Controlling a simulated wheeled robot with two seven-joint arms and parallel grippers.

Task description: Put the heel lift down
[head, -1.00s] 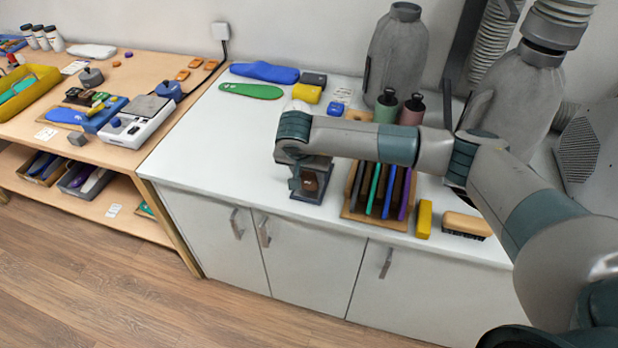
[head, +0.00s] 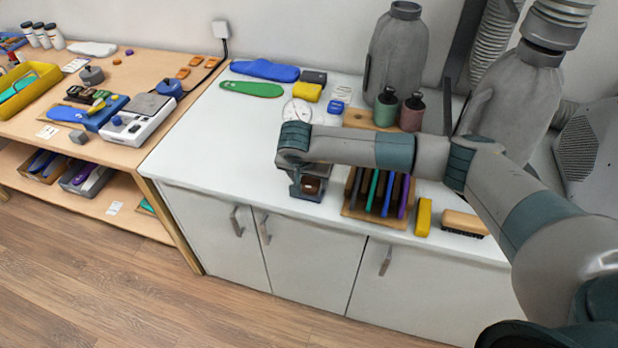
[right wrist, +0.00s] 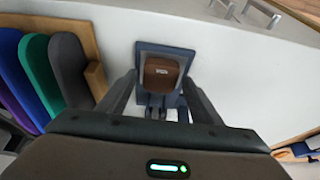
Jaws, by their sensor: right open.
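The heel lift (head: 312,185) is a small brown block low in the blue-grey square holder (head: 308,195) near the front of the white counter. In the right wrist view the brown heel lift (right wrist: 161,73) lies inside the rim of the holder (right wrist: 146,48), between my fingers. My right gripper (right wrist: 160,82) is open, with one finger on each side of the holder. In the head view my right wrist hides the far side of the holder. I cannot tell whether a finger touches the heel lift. My left gripper is not in view.
A wooden rack (head: 354,211) with coloured insoles stands just right of the holder. A yellow block (head: 423,217) and a brush (head: 464,223) lie farther right. A round dial (head: 297,112) is behind my wrist. The counter left of the holder is clear.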

